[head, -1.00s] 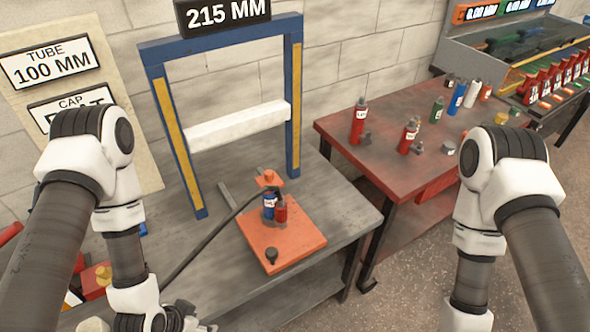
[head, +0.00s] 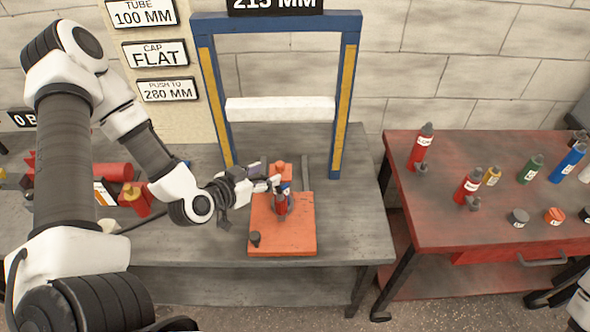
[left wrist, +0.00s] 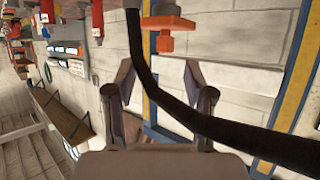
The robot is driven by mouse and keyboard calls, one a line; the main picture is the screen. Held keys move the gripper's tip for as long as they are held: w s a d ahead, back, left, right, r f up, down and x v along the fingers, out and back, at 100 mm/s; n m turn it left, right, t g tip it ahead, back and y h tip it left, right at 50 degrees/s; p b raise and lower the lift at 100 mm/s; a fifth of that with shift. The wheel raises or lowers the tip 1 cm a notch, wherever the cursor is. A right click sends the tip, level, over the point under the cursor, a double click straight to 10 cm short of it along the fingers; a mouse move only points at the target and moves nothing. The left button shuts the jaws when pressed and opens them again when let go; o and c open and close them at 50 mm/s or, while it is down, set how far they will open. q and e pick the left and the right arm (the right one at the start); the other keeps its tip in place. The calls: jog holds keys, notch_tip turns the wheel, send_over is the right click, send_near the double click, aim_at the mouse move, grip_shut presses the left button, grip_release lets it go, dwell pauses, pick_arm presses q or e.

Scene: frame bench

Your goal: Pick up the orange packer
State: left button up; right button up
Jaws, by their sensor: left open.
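The orange packer (head: 279,168) appears to be the small orange piece at the top of the blue and red cylinders (head: 282,203) on the orange base plate (head: 282,243). In the left wrist view the orange packer (left wrist: 166,23) has a wide part and a narrower stem, just beyond the fingertips. My left gripper (head: 272,182) is beside it, coming from the left. Its two fingers are spread and empty in the left wrist view (left wrist: 159,68). The gripper partly hides the cylinder tops. My right gripper is out of view.
A blue and yellow frame (head: 223,90) with a white crossbar (head: 280,109) stands behind the plate. A black hose (left wrist: 180,112) crosses the left wrist view close to the fingers. Red items lie left on the grey bench (head: 345,215). The red table (head: 450,232) holds bottles and an orange disc (head: 554,215).

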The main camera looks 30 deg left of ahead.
aim_at(278, 165)
pick_arm(q)
jog(key=x, duration=0.6)
jog(key=shift+w+a, duration=0.2)
jog(key=shift+w, duration=0.25)
jog(key=shift+w+a+f, duration=0.1)
jog(key=shift+w+f, duration=0.1)
jog(key=shift+w, duration=0.2)
grip_shut()
